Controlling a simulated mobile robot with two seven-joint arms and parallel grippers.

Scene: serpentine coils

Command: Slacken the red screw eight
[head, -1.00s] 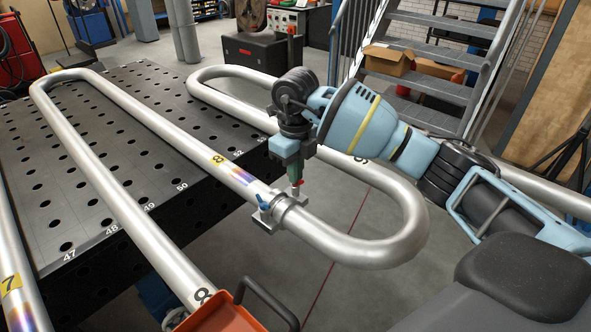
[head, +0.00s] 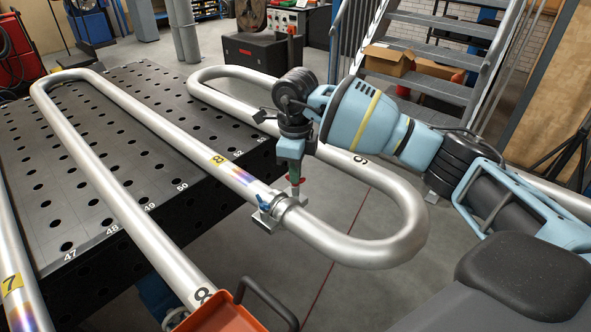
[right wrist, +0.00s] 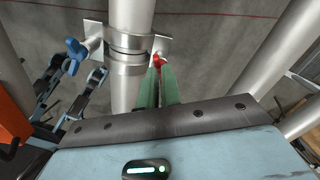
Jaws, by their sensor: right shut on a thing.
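A blue screw (head: 264,204) is on the clamp's other side and also shows in the right wrist view (right wrist: 76,48). My left gripper is not in view.
The serpentine pipe bends around (head: 405,240) close to my right arm. A black perforated table (head: 95,195) lies at left. An orange tray (head: 222,316) with a black handle is at the bottom. A staircase (head: 425,85) stands behind.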

